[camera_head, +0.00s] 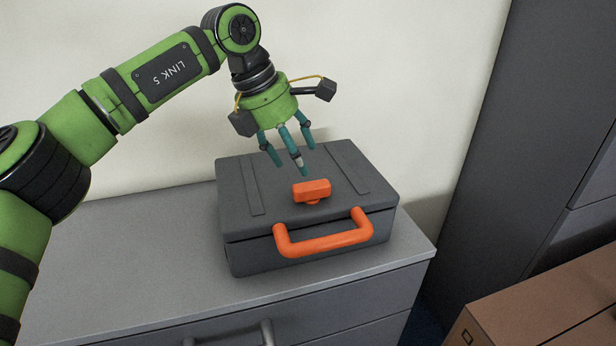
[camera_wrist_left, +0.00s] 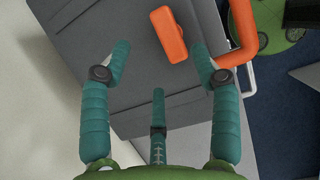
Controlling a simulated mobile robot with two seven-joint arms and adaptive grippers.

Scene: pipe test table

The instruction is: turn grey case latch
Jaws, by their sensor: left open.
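A closed grey case (camera_head: 290,205) lies flat on the grey cabinet, with an orange handle (camera_head: 322,241) at its front. An orange latch (camera_head: 311,190) sits on the lid near the front edge, set crosswise in the head view. My left gripper (camera_head: 293,160) is open above the back half of the lid, fingers pointing down, behind the latch. In the left wrist view the latch (camera_wrist_left: 169,34) shows beyond the spread fingers (camera_wrist_left: 158,85), with nothing between them. The case (camera_wrist_left: 110,50) fills most of that view. My right gripper is not in view.
The grey cabinet top (camera_head: 130,260) is clear to the left of the case. A pale wall (camera_head: 390,70) stands behind. A tall dark cabinet (camera_head: 480,150) rises at the right, and a brown box (camera_head: 550,305) stands at the lower right.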

